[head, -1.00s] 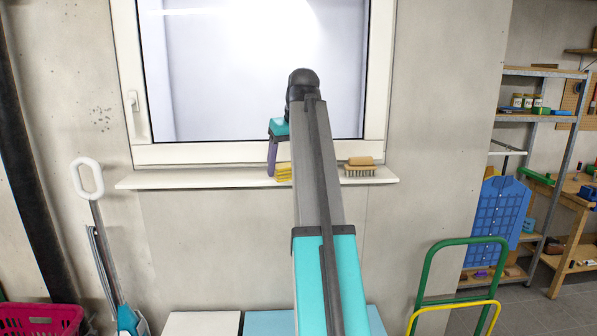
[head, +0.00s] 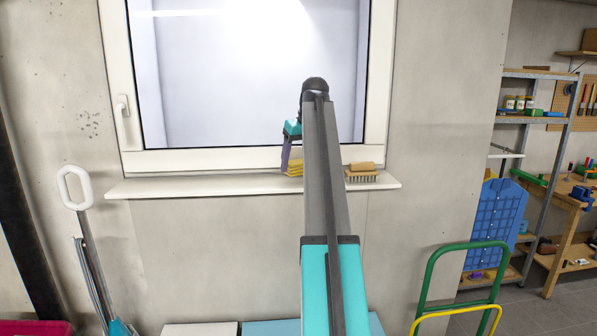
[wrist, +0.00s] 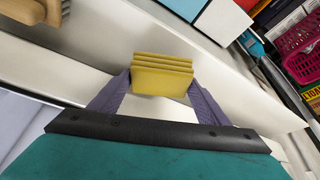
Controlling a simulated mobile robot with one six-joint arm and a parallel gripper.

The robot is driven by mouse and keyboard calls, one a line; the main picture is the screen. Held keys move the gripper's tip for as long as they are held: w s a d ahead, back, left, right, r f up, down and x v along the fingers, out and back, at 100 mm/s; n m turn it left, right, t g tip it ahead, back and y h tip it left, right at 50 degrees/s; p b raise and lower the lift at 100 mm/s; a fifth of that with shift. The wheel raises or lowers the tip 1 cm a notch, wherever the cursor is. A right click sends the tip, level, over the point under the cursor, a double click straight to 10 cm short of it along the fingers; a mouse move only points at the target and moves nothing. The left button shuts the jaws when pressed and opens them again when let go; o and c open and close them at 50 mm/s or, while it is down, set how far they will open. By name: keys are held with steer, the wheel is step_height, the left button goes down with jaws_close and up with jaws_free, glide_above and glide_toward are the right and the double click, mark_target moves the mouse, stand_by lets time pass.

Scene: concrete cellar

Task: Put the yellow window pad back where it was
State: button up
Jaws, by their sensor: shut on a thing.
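The yellow window pad (head: 295,168), a ridged block, is between the fingers of my gripper (wrist: 160,82), which is shut on it. The pad also shows in the wrist view (wrist: 162,74), with one purple finger at each side. In the head view my gripper (head: 288,166) points down at the white window sill (head: 200,187), left of a brush. The pad is over the sill, close to the window frame. I cannot tell whether it touches the sill. My arm hides part of the sill to its right.
The wooden brush (head: 362,173) lies on the sill to the right; it shows at the top left of the wrist view (wrist: 35,12). The sill's left part is clear. The window (head: 230,80) stands right behind. A green and yellow hand truck (head: 460,250) is at lower right.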

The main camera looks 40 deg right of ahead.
mark_target(299, 170)
steer(key=shift+a, duration=0.1)
steer(key=shift+s+f, duration=0.15)
steer(key=shift+f, duration=1.6)
steer(key=o, duration=0.9)
